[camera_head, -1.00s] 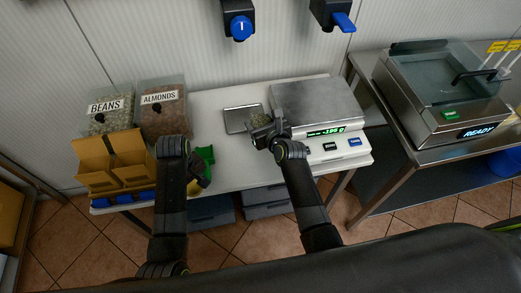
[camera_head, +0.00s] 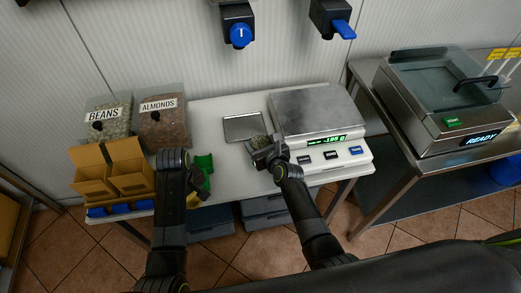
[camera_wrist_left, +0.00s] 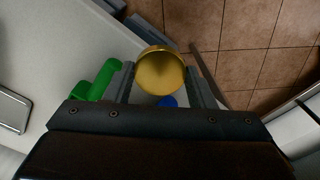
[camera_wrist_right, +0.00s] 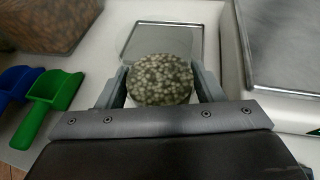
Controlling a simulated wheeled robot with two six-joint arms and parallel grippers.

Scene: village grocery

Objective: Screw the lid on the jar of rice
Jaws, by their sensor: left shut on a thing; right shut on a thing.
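My right gripper (camera_head: 262,148) is shut on the jar (camera_wrist_right: 160,80). The right wrist view shows the jar from above, open at the top and filled with mottled beige-green grains. The head view shows the jar (camera_head: 258,141) just in front of a small metal tray, left of the scale. My left gripper (camera_wrist_left: 161,85) is shut on a round gold lid (camera_wrist_left: 160,72).
A green scoop (camera_head: 203,165) lies close to my left gripper. The metal tray (camera_head: 242,127) lies behind the jar, and the scale (camera_head: 315,112) stands right of it. Bins of beans (camera_head: 108,117) and almonds (camera_head: 163,125) and a cardboard box (camera_head: 110,175) stand at the left.

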